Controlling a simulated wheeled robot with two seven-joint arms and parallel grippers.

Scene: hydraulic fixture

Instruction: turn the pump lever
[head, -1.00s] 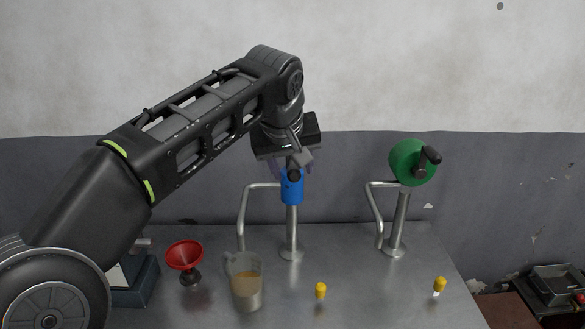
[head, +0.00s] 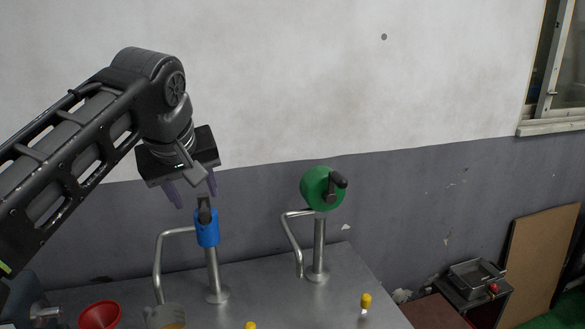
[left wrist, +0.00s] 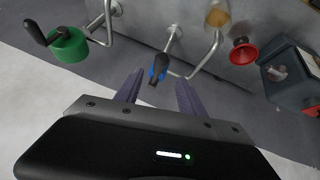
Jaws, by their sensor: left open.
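A blue pump head (head: 207,233) sits on a steel post, with a short black lever (head: 204,209) standing at its top. In the left wrist view the blue head (left wrist: 152,73) and its black lever (left wrist: 161,64) appear between the fingers, beyond the tips. My left gripper (head: 193,192) is open and empty just above the lever, its two purple fingers apart and pointing down. The fingers also show in the left wrist view (left wrist: 158,84). A green round head (head: 317,190) with a black crank handle (head: 338,181) stands on a second post to the right. My right gripper is not in view.
A red funnel (head: 100,315), a beaker of brown liquid (head: 166,318) and yellow-topped small pieces (head: 365,301) stand on the metal table (head: 270,290). Bent steel pipes (head: 158,262) run from both posts. A dark box (left wrist: 288,73) stands beside the funnel.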

